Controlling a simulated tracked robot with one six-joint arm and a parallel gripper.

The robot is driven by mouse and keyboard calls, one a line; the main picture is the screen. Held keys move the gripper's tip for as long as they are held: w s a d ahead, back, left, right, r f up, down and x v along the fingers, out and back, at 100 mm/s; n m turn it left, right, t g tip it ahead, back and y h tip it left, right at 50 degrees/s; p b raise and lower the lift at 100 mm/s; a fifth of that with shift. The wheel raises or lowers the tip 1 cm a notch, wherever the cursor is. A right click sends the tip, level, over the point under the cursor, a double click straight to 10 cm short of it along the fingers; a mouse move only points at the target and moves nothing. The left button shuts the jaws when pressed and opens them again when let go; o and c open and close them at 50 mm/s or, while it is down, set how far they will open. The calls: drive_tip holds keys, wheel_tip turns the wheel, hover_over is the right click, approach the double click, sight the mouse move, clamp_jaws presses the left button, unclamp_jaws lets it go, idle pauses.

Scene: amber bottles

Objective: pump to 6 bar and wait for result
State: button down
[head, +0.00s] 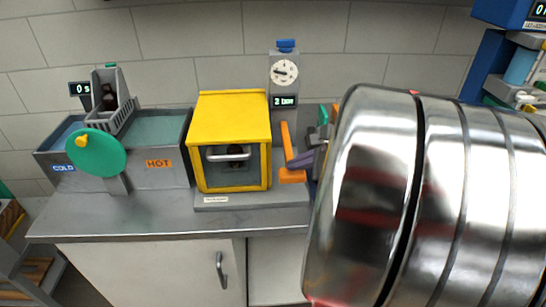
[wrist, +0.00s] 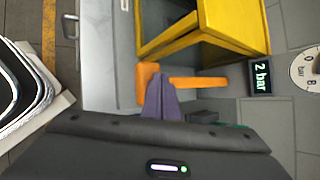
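The yellow pressure tester box (head: 232,128) stands on the grey counter with its window facing me. Behind it to the right, a round dial (head: 284,72) sits above a small display (head: 284,101), which reads 2 bar in the wrist view (wrist: 261,77). The orange pump lever (head: 287,140) stands near-upright beside the box, above an orange block (head: 292,176). My gripper (head: 308,160) is just right of the lever. In the wrist view its purple fingers (wrist: 158,88) look closed together and overlap the orange parts; contact with the lever is unclear.
At left are a COLD and HOT basin (head: 158,163), a green disc (head: 97,153) and a rack (head: 122,115) holding a dark bottle. My arm hides the counter's right side. A blue-framed unit (head: 490,60) stands at the far right. The counter's front strip is clear.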

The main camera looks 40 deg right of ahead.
drive_tip(key=shift+r, duration=1.65)
wheel_tip(320, 180, up, 5)
idle(0.9)
